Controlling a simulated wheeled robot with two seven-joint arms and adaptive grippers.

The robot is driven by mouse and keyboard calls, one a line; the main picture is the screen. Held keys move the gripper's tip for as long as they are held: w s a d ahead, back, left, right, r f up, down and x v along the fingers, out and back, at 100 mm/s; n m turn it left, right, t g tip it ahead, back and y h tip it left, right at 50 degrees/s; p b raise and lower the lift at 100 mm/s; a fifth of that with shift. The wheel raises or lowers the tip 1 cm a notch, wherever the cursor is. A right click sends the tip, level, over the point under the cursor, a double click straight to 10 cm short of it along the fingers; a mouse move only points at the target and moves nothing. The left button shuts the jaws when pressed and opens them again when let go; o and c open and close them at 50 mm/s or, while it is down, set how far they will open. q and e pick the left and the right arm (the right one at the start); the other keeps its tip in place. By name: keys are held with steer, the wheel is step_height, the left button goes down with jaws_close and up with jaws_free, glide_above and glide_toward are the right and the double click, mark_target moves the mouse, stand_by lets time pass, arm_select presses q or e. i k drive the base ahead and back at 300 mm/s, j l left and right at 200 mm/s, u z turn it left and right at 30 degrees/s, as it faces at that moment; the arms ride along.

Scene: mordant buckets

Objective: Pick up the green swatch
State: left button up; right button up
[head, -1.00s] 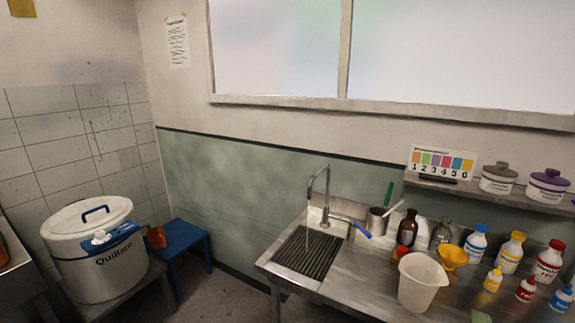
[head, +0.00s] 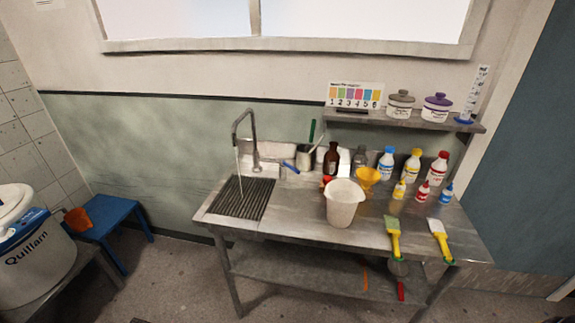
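Neither of my grippers is in view, and nothing touches the green piece.
The steel table (head: 290,222) has a sink grate (head: 243,197) with a running tap (head: 244,128) at left. A white bucket (head: 344,204) stands left of the green piece. Several bottles stand behind it. A shelf (head: 400,119) holds two lidded jars and a colour card (head: 354,95).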

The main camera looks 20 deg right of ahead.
mark_target(393, 228)
steer(key=z, duration=1.6)
